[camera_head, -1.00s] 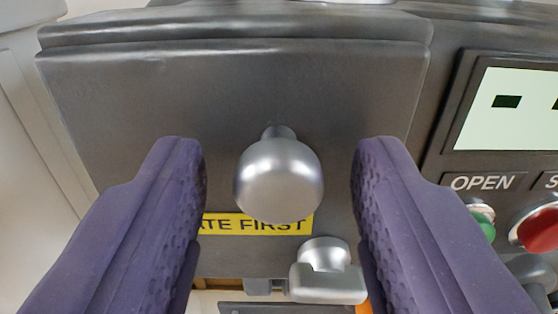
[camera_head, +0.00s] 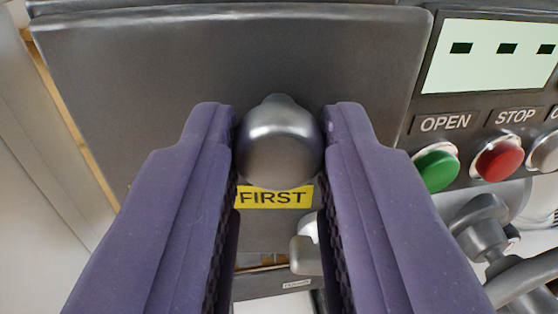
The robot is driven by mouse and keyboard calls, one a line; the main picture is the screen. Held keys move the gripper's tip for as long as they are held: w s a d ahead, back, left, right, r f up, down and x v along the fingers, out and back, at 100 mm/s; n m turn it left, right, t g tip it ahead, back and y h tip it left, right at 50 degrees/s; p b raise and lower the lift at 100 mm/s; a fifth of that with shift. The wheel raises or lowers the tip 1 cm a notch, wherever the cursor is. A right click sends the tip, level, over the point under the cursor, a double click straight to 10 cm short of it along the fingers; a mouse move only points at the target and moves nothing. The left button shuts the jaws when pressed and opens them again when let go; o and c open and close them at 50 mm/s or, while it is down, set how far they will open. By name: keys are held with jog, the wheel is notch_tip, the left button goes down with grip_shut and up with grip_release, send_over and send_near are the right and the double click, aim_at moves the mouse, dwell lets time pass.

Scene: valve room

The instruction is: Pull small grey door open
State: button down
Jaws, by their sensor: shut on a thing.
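The small grey door (camera_head: 130,95) fills the upper left and middle of the view, flat and dark grey. A round silver knob (camera_head: 279,145) sticks out from it towards me. My gripper (camera_head: 280,140) has its two purple fingers closed on the knob, one on each side. A yellow label (camera_head: 275,197) reading "FIRST" shows on the door below the knob; the rest of its text is hidden behind the left finger. A silver latch-like piece (camera_head: 305,255) shows below the label, partly hidden by the right finger.
To the right is a panel with a pale display (camera_head: 490,55), a green OPEN button (camera_head: 436,168) and a red STOP button (camera_head: 498,160). Grey pipework (camera_head: 485,225) stands at the lower right. A pale wall surface (camera_head: 45,180) lies at the left.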

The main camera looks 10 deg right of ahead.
aim_at(238, 157)
jog(key=m+h, duration=0.1)
jog(key=s+a+h+p, duration=0.1)
jog(key=a+m+g+h+p, duration=0.1)
jog(key=shift+s+r+m+h, duration=0.2)
jog(key=shift+s+m+h, duration=0.1)
jog(key=shift+h, duration=0.1)
jog(key=m+h+p, duration=0.1)
jog(key=a+g+h+p, duration=0.1)
jog(key=shift+s+a+m+g+h, duration=0.1)
jog(key=shift+s+m+g+h, duration=0.2)
jog(key=shift+s+m, duration=0.1)
jog(key=shift+s+a+f+m+g+h+p, duration=0.1)
jog(key=shift+s+a+m+g+h+p, duration=0.1)
jog(key=shift+a+m+g+h+p, duration=0.5)
jog(key=shift+s+a+r+m+g+h+p, duration=0.15)
jog(key=shift+a+m+g+h+p, duration=0.3)
jog(key=shift+m+g+h, duration=0.55)
jog(key=shift+s+a+f+m+g+h+p, duration=0.15)
jog(key=shift+s+a+m+g+h+p, duration=0.1)
jog(key=shift+a+m+g+h+p, duration=0.55)
jog(key=shift+d, duration=0.25)
jog(key=c, duration=0.9)
grip_release()
jog(key=b+v, duration=0.1)
jog(key=v, duration=0.6)
jog(key=shift+s+a+b, duration=0.2)
jog(key=shift+a+b, duration=0.15)
jog(key=shift+a, duration=0.05)
jog(key=shift+f, duration=0.1)
